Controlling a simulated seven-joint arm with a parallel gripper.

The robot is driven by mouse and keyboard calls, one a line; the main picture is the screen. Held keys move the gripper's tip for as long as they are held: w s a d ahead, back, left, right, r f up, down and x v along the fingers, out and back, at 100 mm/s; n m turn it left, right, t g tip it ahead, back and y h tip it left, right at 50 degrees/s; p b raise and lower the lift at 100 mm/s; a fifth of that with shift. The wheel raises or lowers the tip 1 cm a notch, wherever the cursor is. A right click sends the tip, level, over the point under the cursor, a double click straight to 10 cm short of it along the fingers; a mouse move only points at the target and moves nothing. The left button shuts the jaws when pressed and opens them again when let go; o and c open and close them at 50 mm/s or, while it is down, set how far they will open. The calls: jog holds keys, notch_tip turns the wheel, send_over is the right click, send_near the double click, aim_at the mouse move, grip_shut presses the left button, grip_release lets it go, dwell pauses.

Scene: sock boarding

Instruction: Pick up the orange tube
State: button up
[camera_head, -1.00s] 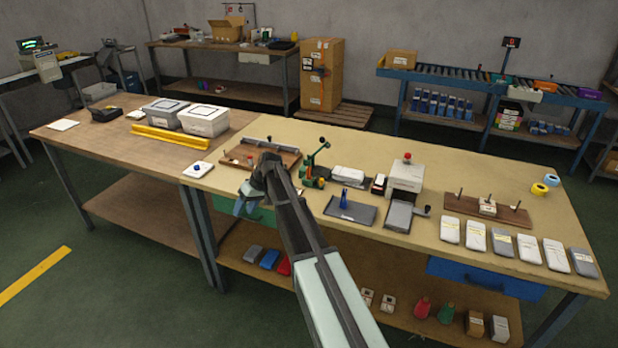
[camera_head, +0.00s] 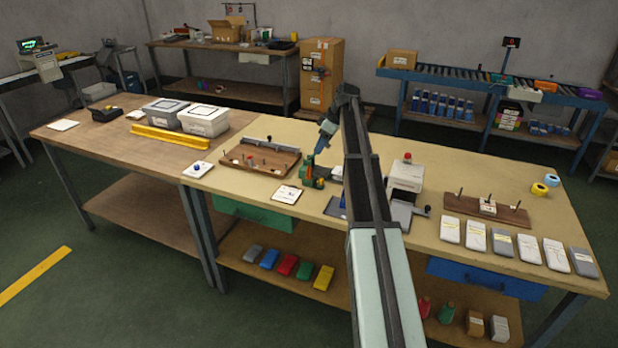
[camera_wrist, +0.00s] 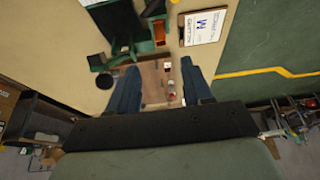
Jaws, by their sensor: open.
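My gripper (camera_head: 322,143) is above the bench, over the green hand press (camera_head: 311,174), apart from the bench top. In the wrist view my gripper (camera_wrist: 160,66) has its two blue fingers apart with nothing held between them. Between the fingers, further off, is the wooden peg board (camera_wrist: 153,80), with a small reddish item on it. An orange-brown piece (camera_wrist: 122,34) shows inside the green press (camera_wrist: 145,42). I cannot tell whether it is the orange tube. No tube is plainly seen in the head view.
A white card (camera_head: 286,194) lies in front of the press. The peg board (camera_head: 260,157) stands to its left. A white box device (camera_head: 405,177), another peg board (camera_head: 487,210) and several packets (camera_head: 501,244) are to the right. Bare bench top lies behind.

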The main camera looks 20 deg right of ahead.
aim_at(309, 167)
jog(key=x, duration=1.2)
jog(key=shift+w+a+f, duration=0.15)
jog(key=shift+a+f, duration=0.1)
jog(key=shift+f, duration=0.05)
jog(key=shift+c, duration=0.2)
grip_shut()
